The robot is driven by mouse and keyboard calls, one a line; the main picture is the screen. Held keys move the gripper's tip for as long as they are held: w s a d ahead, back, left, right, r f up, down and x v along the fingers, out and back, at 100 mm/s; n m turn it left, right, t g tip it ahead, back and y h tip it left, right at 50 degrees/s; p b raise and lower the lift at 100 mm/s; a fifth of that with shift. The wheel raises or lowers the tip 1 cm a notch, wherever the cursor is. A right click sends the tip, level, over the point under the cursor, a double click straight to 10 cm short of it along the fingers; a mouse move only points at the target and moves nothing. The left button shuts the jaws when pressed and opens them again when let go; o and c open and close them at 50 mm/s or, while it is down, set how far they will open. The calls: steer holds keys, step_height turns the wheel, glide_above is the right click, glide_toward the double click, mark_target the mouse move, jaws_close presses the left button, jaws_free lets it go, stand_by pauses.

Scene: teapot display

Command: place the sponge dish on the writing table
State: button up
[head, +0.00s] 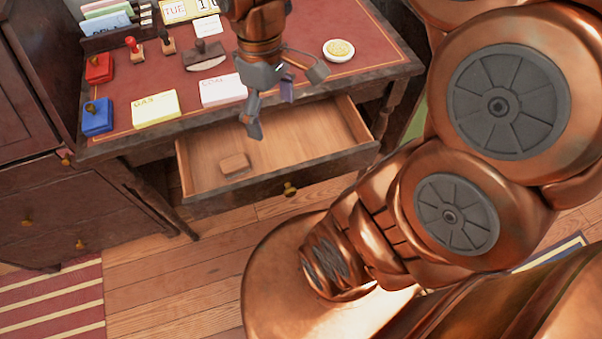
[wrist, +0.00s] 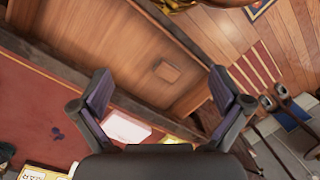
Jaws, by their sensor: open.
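A small round white dish with a yellowish sponge-like filling, which looks like the sponge dish (head: 339,50), sits on the red top of the writing table (head: 290,28), near its right side. It does not show in the wrist view. My gripper (head: 282,98) is open and empty, left of and nearer than the dish, over the table's front edge and the open drawer (head: 300,137). In the wrist view my gripper (wrist: 160,88) has its fingers spread wide, with the drawer beyond them.
A small brown block (head: 235,165) lies in the drawer. Several stamps, a blue pad (head: 97,117), a red pad (head: 99,68), a yellow note pad (head: 156,109) and a white one (head: 223,90) occupy the table's left and middle. A dark cabinet (head: 40,200) stands at left.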

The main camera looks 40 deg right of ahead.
steer(key=s+a+f+m, duration=0.1)
steer(key=s+f+m, duration=0.1)
steer(key=s, duration=0.3)
steer(key=s+a+f+m+g, duration=0.1)
steer(key=s+f+m, duration=0.1)
steer(key=s, duration=0.4)
steer(key=shift+s+a+f+m+h, duration=0.3)
steer(key=shift+a+f+m, duration=0.1)
steer(key=shift+f, duration=0.25)
steer(key=shift+r, duration=0.1)
steer(key=s+p+v, duration=0.2)
steer(key=p+v, duration=1.4)
steer(key=v, duration=0.1)
steer(key=shift+s+r+t, duration=0.35)
steer(key=shift+r+t, duration=0.05)
